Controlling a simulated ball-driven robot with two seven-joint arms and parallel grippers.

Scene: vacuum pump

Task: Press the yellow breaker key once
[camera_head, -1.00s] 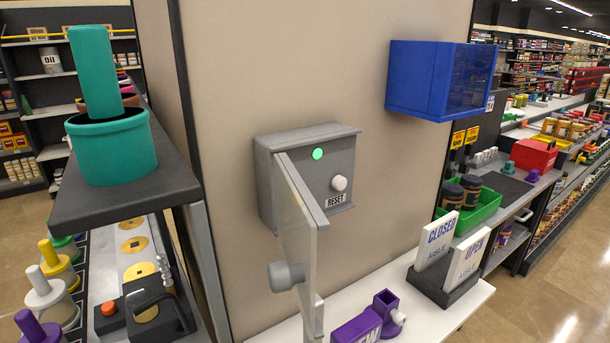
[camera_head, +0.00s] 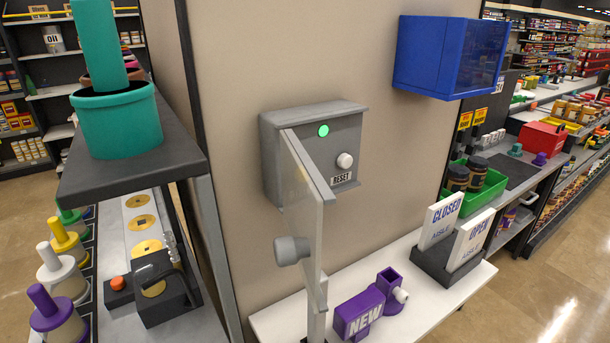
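No part clearly marked as a yellow breaker key shows. A grey wall box (camera_head: 290,122) with its door (camera_head: 303,190) swung open has a lit green light (camera_head: 323,130), a white knob (camera_head: 344,160) and a RESET label (camera_head: 341,179). At the lower left, a row of pale spools with coloured tops includes a yellow-topped one (camera_head: 64,238); I cannot tell if these are keys. Beside them is a black unit (camera_head: 165,296) with a red-orange button (camera_head: 118,283). Neither of my grippers is in view.
A teal pot (camera_head: 118,128) stands on a dark shelf (camera_head: 165,157) at left. A blue box (camera_head: 440,60) hangs on the wall (camera_head: 240,60). A purple NEW pump part (camera_head: 362,313) and a CLOSED/OPEN sign stand (camera_head: 437,265) are on a white ledge (camera_head: 420,305).

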